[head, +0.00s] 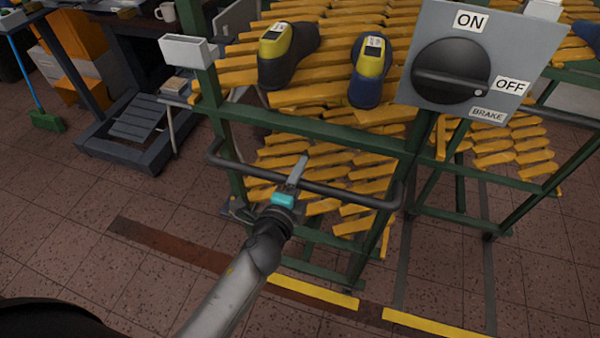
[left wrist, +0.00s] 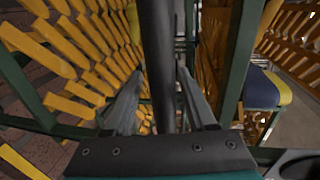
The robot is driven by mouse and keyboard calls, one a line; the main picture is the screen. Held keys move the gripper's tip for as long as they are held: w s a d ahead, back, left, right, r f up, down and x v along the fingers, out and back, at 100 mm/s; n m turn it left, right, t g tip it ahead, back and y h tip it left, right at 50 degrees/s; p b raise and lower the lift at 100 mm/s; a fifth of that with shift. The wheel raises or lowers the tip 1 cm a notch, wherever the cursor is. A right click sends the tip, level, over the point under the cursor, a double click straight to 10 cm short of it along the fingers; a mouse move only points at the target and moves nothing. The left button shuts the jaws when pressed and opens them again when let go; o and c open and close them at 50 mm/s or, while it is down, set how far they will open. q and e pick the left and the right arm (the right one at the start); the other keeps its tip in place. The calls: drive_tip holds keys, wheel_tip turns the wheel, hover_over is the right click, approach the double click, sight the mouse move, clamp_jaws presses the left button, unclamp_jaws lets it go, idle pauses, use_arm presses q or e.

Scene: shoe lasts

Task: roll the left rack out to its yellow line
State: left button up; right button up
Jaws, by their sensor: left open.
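The left rack (head: 232,165) is a green frame with orange-yellow slats, and shoe lasts (head: 287,48) with yellow tops sit on its upper slats. A dark bar handle (head: 340,190) crosses its front. My left gripper (head: 297,172) is at this handle, its fingers open. In the left wrist view the bar (left wrist: 158,50) passes between the fingers of my left gripper (left wrist: 160,85); contact cannot be told. A yellow line (head: 312,290) lies on the floor in front of the rack, near its front right leg. My right gripper is not in view.
A grey brake box (head: 470,55) has a black knob whose white dot is by OFF. A second rack (head: 510,215) stands at the right, with another yellow line (head: 430,324) before it. A grey cart (head: 130,140) stands at the left.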

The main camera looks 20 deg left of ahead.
use_arm(q)
drive_tip(key=shift+s+r, duration=0.1)
drive_tip(key=b+v, duration=0.1)
drive_tip(key=v, duration=1.4)
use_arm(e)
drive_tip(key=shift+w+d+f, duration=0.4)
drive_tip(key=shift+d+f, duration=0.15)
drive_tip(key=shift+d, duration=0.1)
use_arm(q)
drive_tip(key=shift+f, duration=0.2)
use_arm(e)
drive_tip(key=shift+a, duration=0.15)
use_arm(q)
drive_tip(key=s+f+n+g, duration=0.4)
drive_tip(key=f, duration=1)
drive_tip(key=s+f+n+g, duration=0.3)
drive_tip(key=s+f+n, duration=0.15)
drive_tip(key=f, duration=0.95)
drive_tip(key=s+a+f+n+g, duration=0.3)
drive_tip(key=s+f, duration=0.3)
drive_tip(key=s, duration=0.2)
drive_tip(key=s+a+f+n+g, duration=0.3)
drive_tip(key=s+f+n+g, duration=0.1)
drive_tip(key=s+f, duration=0.3)
drive_tip(key=shift+s+a+f+y, duration=0.2)
drive_tip(key=shift+s+y, duration=0.1)
drive_tip(key=shift+s, duration=0.45)
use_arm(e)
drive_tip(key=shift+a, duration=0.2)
